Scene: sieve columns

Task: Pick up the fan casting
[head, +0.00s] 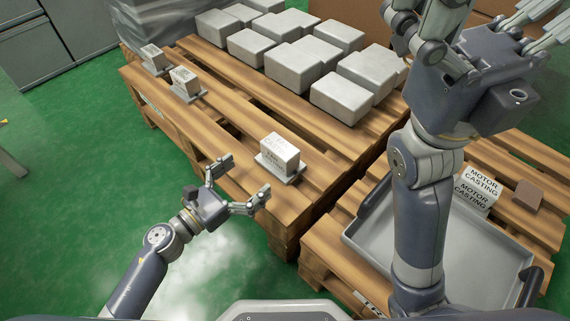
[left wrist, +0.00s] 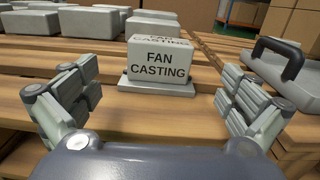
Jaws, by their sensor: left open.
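The fan casting (head: 279,154) is a pale block with black lettering on a grey flanged base. It sits upright near the front corner of the wooden pallet. In the left wrist view the fan casting (left wrist: 159,62) stands centred ahead, its label facing me. My left gripper (head: 245,178) is open and empty, its two fingers spread just short of the casting. In the left wrist view the fingers (left wrist: 160,98) show on either side, apart from it. My right gripper (head: 482,35) is raised at the upper right, its fingertips partly cut off by the frame.
Two similar small castings (head: 184,82) (head: 153,58) stand farther left along the pallet (head: 225,112). Several grey blocks (head: 341,98) cover its back.

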